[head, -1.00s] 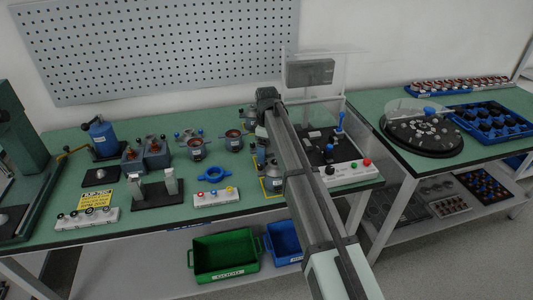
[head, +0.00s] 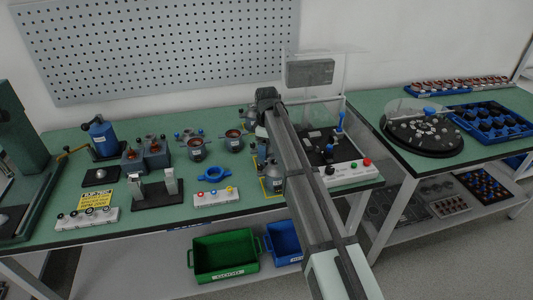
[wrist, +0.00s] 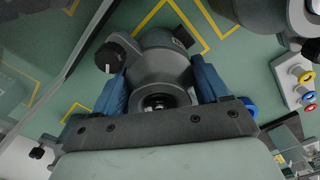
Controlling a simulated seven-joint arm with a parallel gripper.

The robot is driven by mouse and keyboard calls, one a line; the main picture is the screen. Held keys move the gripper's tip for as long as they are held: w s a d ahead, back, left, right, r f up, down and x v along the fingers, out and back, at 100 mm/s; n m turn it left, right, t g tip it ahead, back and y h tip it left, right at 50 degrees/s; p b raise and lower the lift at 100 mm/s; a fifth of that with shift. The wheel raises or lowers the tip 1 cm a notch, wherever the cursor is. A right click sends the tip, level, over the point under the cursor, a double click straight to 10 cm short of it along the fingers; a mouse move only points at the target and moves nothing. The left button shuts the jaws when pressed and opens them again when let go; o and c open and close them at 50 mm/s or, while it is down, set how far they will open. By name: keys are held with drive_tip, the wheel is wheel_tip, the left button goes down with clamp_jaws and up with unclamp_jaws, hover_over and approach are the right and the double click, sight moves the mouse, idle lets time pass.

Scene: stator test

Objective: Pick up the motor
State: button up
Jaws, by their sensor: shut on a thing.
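The motor is a grey round body with a dark opening at its end. It fills the middle of the wrist view (wrist: 158,75), between the two blue fingers of my gripper (wrist: 163,85). The fingers press on both its sides, so my gripper is shut on it. In the head view a grey motor (head: 274,184) shows at the yellow-marked square on the green bench, just left of my arm, which hides part of it. Whether it touches the bench is not clear.
Green (head: 225,257) and blue (head: 284,241) bins sit below the bench. More motor parts (head: 196,150) stand behind.

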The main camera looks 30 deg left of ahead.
drive_tip(key=shift+c, duration=1.4)
